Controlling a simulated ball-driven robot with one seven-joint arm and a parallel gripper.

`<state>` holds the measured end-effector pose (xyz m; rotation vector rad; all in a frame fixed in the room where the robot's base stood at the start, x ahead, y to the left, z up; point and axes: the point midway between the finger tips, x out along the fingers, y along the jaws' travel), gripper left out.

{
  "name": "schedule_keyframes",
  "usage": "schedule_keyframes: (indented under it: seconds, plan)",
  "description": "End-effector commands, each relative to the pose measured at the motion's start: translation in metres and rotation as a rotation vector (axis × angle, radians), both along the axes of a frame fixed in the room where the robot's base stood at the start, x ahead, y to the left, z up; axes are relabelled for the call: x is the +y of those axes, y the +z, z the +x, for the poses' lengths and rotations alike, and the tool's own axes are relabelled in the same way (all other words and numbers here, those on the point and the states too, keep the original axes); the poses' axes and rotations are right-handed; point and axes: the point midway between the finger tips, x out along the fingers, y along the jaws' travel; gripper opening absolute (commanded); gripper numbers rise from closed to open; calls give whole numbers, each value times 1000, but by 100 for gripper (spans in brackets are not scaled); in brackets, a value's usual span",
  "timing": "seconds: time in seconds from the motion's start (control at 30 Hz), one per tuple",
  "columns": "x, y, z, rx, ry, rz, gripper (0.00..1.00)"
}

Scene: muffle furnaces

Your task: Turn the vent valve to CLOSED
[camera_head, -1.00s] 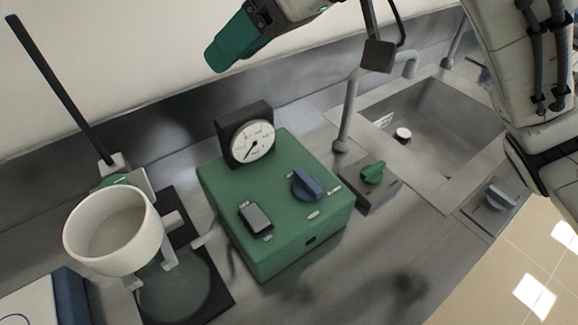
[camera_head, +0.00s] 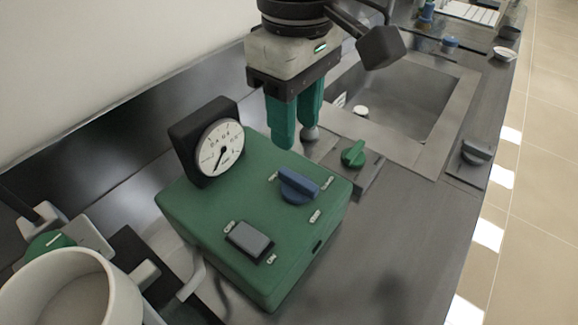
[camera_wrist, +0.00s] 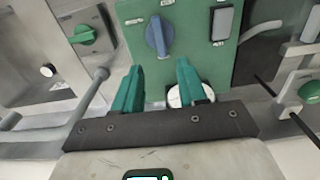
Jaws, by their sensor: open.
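The blue knob (camera_head: 297,186) on top of the green box (camera_head: 208,208) seems to be the vent valve. Small labels surround it, too small to read. In the wrist view the knob (camera_wrist: 159,36) shows with its bar running up and down the picture, and the labels stay unclear. My gripper (camera_head: 296,125) is open and empty, its green fingers pointing down above the far side of the box, behind the knob. In the wrist view the open fingertips (camera_wrist: 159,72) are apart, just short of the knob, with nothing between them.
A dial gauge (camera_head: 220,147) stands at the box's back left, near the fingers. A grey switch (camera_head: 249,240) sits on the box front. A green knob (camera_head: 353,154) is right of the box, before the sink (camera_head: 400,100). A white pot (camera_head: 122,290) stands front left.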

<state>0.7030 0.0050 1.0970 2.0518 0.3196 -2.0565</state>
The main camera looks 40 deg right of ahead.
Motion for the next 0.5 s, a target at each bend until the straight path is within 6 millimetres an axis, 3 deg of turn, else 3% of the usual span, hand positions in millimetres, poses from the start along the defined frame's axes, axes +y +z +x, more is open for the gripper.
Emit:
schedule_keyframes:
  seconds: [0.3, 0.5]
  plan:
    - [1, -60, -1, 1, 5, 0, 42]
    - [1, -85, 0, -1, 5, 1, 42]
